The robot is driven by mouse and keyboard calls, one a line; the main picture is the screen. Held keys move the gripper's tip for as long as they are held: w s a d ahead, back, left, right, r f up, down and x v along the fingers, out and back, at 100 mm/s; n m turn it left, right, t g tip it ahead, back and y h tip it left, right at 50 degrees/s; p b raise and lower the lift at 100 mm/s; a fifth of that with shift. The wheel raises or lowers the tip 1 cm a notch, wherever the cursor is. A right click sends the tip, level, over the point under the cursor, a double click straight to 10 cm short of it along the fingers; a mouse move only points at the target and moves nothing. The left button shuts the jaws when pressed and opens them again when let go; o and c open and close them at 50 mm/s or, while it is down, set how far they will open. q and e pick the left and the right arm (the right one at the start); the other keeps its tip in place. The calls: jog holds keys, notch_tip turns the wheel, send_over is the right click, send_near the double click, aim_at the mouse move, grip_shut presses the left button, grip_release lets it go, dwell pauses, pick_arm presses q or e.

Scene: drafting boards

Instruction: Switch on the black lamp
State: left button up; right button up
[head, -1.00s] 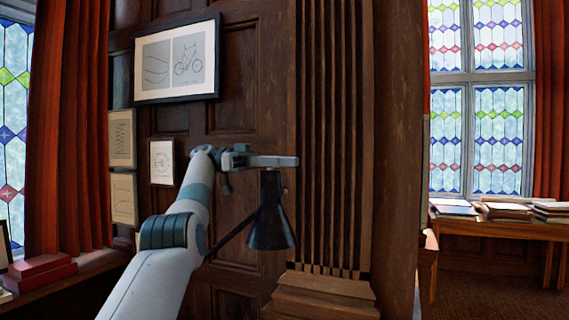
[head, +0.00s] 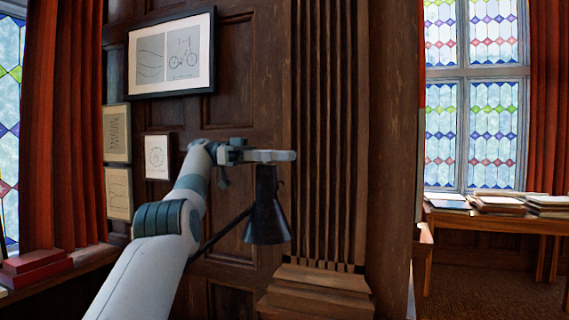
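The black lamp (head: 266,222) hangs in the middle of the head view, its cone-shaped shade pointing down and a thin dark arm running down to the left behind my arm. My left gripper (head: 285,156) is level, right at the top of the lamp's shade, and overlaps it in the picture. I cannot tell whether it touches the lamp, or whether its fingers are open or shut. No glow shows from the shade. The lamp's base is hidden behind my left arm or out of view. My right gripper is not in view.
A dark panelled wall with a fluted wooden pilaster (head: 330,130) stands behind the lamp. Framed drawings (head: 172,58) hang at the left. Red boxes (head: 36,268) lie on the left sill. A table (head: 490,219) with papers and books stands at the right by the window.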

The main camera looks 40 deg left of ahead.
pick_arm(q)
jog(key=shift+w+a+t, duration=0.2)
jog(key=shift+a+t, duration=0.1)
jog(key=shift+w+a+f+n+t+y, duration=0.1)
jog(key=shift+w+a+n+t+y, duration=0.1)
jog(key=shift+n+t+y, duration=0.3)
jog(key=shift+d+n+t, duration=0.2)
jog(key=shift+n+t, duration=0.4)
jog(key=shift+t, duration=0.2)
jog(key=shift+y, duration=0.4)
